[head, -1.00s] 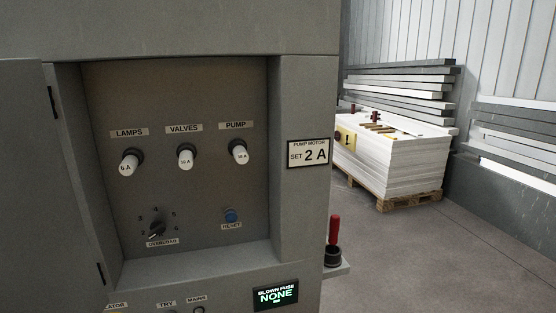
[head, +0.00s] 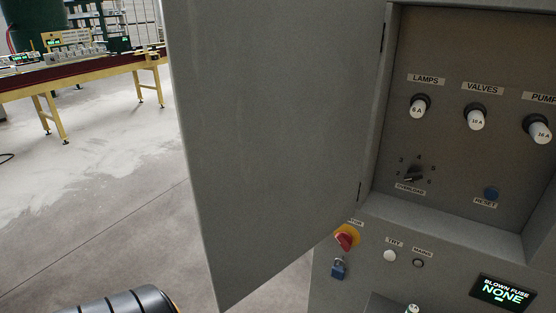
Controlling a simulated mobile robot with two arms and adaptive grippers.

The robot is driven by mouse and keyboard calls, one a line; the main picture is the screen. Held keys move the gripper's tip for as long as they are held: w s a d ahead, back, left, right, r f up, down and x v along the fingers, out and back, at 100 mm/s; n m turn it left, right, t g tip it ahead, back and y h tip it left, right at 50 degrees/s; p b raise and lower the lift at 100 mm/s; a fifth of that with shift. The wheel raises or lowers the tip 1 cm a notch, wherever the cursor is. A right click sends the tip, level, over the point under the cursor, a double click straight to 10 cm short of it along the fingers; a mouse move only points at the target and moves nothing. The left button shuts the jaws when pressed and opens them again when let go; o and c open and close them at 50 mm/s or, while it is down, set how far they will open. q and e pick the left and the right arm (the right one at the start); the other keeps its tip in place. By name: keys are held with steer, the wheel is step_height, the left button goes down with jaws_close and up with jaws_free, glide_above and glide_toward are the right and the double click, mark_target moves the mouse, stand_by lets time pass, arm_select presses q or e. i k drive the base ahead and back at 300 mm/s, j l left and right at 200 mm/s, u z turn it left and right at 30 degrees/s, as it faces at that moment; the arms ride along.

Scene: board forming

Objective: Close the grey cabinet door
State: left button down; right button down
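The grey cabinet door (head: 285,130) stands wide open, swung out to the left on hinges at the left edge of the cabinet opening. The grey cabinet (head: 440,225) is at the right, its recess open to view. A dark rounded part at the bottom left seems to be mine. Neither gripper's fingers can be made out.
Below the recess are a red and yellow rotary switch (head: 346,238), a blue padlock (head: 338,268) and a display (head: 502,292) reading "BLOWN FUSE NONE". A yellow-framed conveyor (head: 85,75) stands far left. The floor (head: 110,190) left of the door is clear.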

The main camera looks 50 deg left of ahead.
mark_target(273, 99)
steer(key=k+j+z, duration=0.1)
steer(key=j, duration=0.4)
steer(key=k+j, duration=0.1)
steer(key=j, duration=0.35)
steer(key=k+j+z, duration=0.15)
steer(key=j, duration=0.35)
steer(key=i+j, duration=0.1)
steer(key=j, duration=0.25)
steer(key=i+j+z, duration=0.1)
steer(key=j, duration=0.2)
steer(key=i+j, duration=0.15)
steer(key=j, duration=0.2)
steer(key=k+j, duration=0.5)
steer(key=j+u, duration=0.05)
steer(key=j, duration=0.05)
